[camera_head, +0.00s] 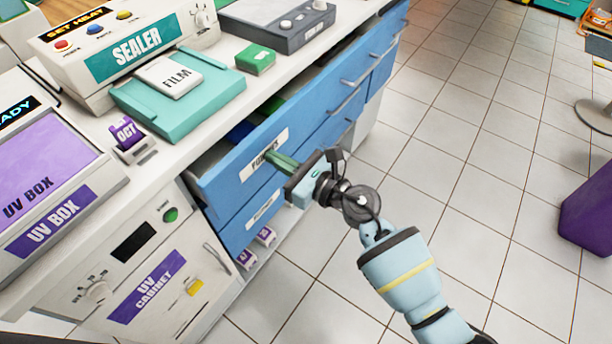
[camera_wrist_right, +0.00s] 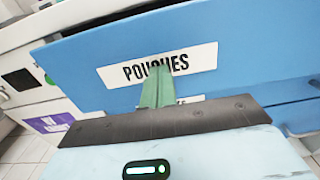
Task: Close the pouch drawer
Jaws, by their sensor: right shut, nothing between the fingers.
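The pouch drawer (camera_head: 228,172) is a blue drawer front with a white label; in the right wrist view its label (camera_wrist_right: 171,64) reads "POUCHES". The drawer stands partly open, with a dark gap and coloured contents showing behind its front. My right gripper (camera_head: 270,156) is shut and empty, with its green fingers pointing at the label. In the right wrist view the fingertips (camera_wrist_right: 156,72) overlap the lower middle of the label, at or very near the drawer face; I cannot tell if they touch. My left gripper is not in view.
Above the drawer, the white counter holds a sealer (camera_head: 125,45), a teal tray (camera_head: 135,107), a green box (camera_head: 256,58) and a UV box (camera_head: 40,175). A UV cabinet (camera_head: 165,275) stands left of the drawers. A purple bin (camera_head: 590,210) stands right; tiled floor between is clear.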

